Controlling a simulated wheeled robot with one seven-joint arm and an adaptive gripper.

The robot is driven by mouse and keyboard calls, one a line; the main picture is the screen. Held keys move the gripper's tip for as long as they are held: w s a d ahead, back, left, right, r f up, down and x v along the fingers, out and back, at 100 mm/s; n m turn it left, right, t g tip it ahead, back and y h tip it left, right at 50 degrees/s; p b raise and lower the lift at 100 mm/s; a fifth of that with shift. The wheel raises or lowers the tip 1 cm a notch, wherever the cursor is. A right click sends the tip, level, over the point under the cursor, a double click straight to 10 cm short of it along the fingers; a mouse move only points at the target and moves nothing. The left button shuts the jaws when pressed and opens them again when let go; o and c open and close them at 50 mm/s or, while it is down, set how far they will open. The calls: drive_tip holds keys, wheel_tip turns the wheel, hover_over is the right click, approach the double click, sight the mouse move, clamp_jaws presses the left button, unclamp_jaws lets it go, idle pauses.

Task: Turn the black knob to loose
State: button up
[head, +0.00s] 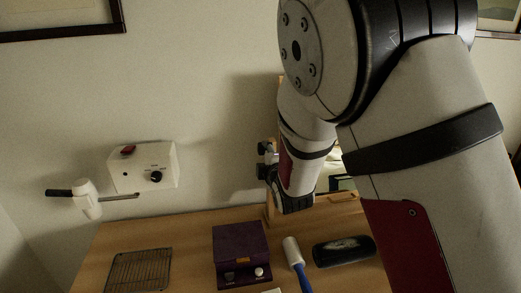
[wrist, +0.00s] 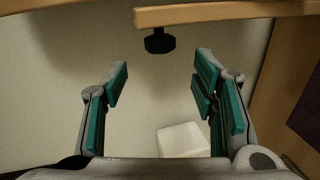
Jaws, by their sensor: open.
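In the wrist view a black knob (wrist: 160,41) hangs on a short stem under the edge of a wooden bar (wrist: 215,13). My gripper (wrist: 162,78) is open and empty, with its teal-padded fingers apart. The knob is beyond the fingertips and roughly centred between them, with no contact visible. Any marking for loose is not visible there. In the head view another black knob (head: 156,177) sits on the front of a white wall box (head: 143,167). My arm covers much of the right side of that view, and my fingers are not clear there.
The wooden desk (head: 190,232) holds a wire rack (head: 139,270), a purple box (head: 240,250), a blue-handled roller (head: 293,254) and a black case (head: 343,251). A white block (wrist: 183,140) shows below the fingers.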

sight(261, 151)
drive_tip(key=x, duration=1)
drive_tip(key=c, duration=1.2)
